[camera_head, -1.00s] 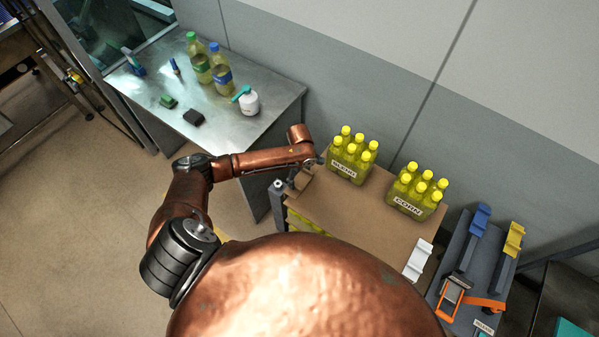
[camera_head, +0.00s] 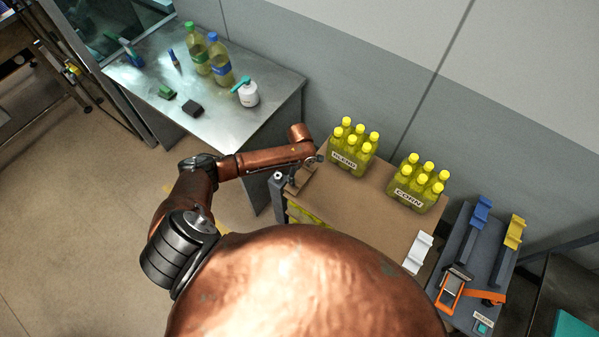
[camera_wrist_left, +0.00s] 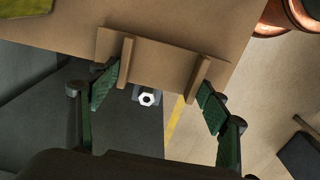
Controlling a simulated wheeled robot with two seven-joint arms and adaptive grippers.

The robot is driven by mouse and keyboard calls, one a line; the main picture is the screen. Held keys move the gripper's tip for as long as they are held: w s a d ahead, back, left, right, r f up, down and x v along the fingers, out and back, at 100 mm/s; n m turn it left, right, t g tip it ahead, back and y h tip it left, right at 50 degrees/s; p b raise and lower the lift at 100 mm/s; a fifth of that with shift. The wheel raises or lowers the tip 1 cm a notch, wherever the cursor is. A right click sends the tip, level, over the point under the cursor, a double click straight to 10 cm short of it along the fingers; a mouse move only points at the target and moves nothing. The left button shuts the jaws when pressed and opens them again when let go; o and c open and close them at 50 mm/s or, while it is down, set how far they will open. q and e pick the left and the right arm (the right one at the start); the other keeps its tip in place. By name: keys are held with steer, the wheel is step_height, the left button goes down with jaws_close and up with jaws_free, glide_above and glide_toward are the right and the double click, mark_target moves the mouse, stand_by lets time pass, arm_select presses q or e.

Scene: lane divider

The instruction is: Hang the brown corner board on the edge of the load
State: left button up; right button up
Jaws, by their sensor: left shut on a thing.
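The brown corner board (camera_head: 299,180) is at the left edge of the load in the head view. In the left wrist view the brown corner board (camera_wrist_left: 160,60) shows as a flat strip with two upright ribs, lying against the load's brown top sheet (camera_wrist_left: 215,22). My left gripper (camera_wrist_left: 158,98) is shut on the board, with its green pads at the outer sides of the ribs. In the head view my left gripper (camera_head: 303,172) is small and partly hidden by its arm. I cannot tell whether the board's lip hangs over the edge. My right gripper is out of view.
On the load's top sheet (camera_head: 345,205) stand two packs of yellow-capped bottles, BLEND (camera_head: 353,150) and CORN (camera_head: 417,184). A white corner board (camera_head: 418,252) sits at its right edge. A grey stand (camera_head: 470,245) holds blue and yellow boards. A metal table (camera_head: 250,118) stands behind left.

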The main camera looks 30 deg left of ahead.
arm_select(q)
steer(key=shift+f, duration=0.55)
steer(key=o, duration=1.3)
steer(key=shift+c, duration=0.2)
step_height(320, 180, up, 12)
stand_by(0.3)
